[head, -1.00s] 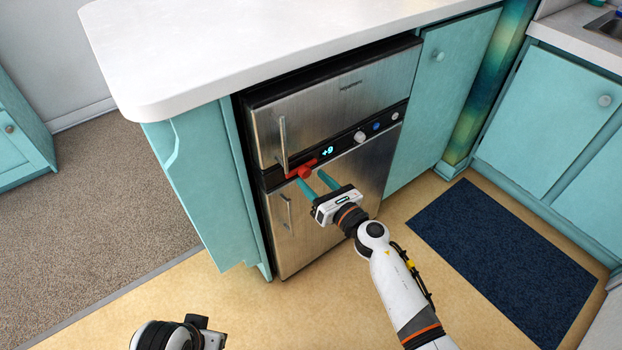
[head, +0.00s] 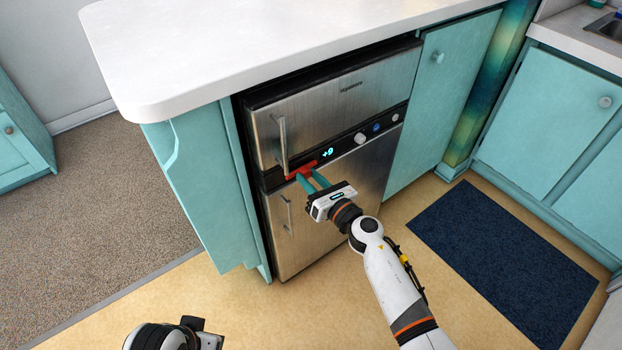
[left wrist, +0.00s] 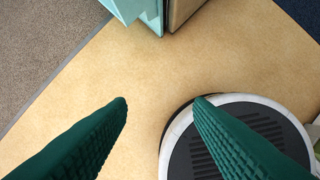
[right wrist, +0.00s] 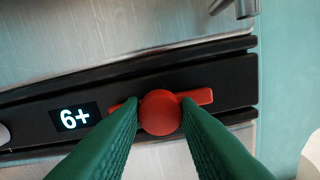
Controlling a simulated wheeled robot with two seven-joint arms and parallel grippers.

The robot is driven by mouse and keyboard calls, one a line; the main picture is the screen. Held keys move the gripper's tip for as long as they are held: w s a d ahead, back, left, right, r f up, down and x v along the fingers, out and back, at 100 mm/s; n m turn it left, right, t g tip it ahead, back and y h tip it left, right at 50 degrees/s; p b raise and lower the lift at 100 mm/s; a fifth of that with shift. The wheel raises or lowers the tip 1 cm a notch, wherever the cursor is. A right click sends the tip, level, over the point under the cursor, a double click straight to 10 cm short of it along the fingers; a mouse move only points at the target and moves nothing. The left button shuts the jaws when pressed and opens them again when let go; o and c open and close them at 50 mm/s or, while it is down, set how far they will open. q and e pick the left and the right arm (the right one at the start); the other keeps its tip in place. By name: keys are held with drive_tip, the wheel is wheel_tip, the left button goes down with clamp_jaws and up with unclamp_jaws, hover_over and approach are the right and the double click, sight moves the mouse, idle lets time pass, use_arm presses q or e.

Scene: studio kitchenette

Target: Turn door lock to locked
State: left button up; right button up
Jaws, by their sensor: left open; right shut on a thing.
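The door lock is a red round knob (right wrist: 160,112) with a red bar behind it, on the black control strip of the steel fridge (head: 330,200). In the right wrist view the bar lies roughly along the strip. In the head view the red lock (head: 300,171) is partly hidden by my fingers. My right gripper (head: 308,180) is shut on the knob, one green finger on each side; it also shows in the right wrist view (right wrist: 160,118). My left gripper (left wrist: 162,99) is open and empty above the floor, away from the fridge.
A lit display (head: 327,152) and several small knobs sit on the strip right of the lock. The upper door handle (head: 283,143) is close to my right fingers. A white counter (head: 250,45) overhangs the fridge. A dark blue mat (head: 500,250) lies on the floor at right.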

drive_tip(key=m, duration=0.2)
drive_tip(key=shift+m+p, duration=0.4)
drive_tip(key=m+p, duration=0.3)
drive_tip(key=m, duration=0.8)
drive_tip(key=shift+m, duration=0.4)
use_arm(q)
wheel_tip(320, 180, down, 18)
drive_tip(key=s+g+p, duration=0.1)
drive_tip(key=s, duration=0.1)
use_arm(e)
drive_tip(key=shift+m, duration=1.7)
use_arm(q)
drive_tip(key=shift+s+f, duration=0.1)
use_arm(e)
drive_tip(key=o, duration=1)
drive_tip(key=shift+c, duration=0.2)
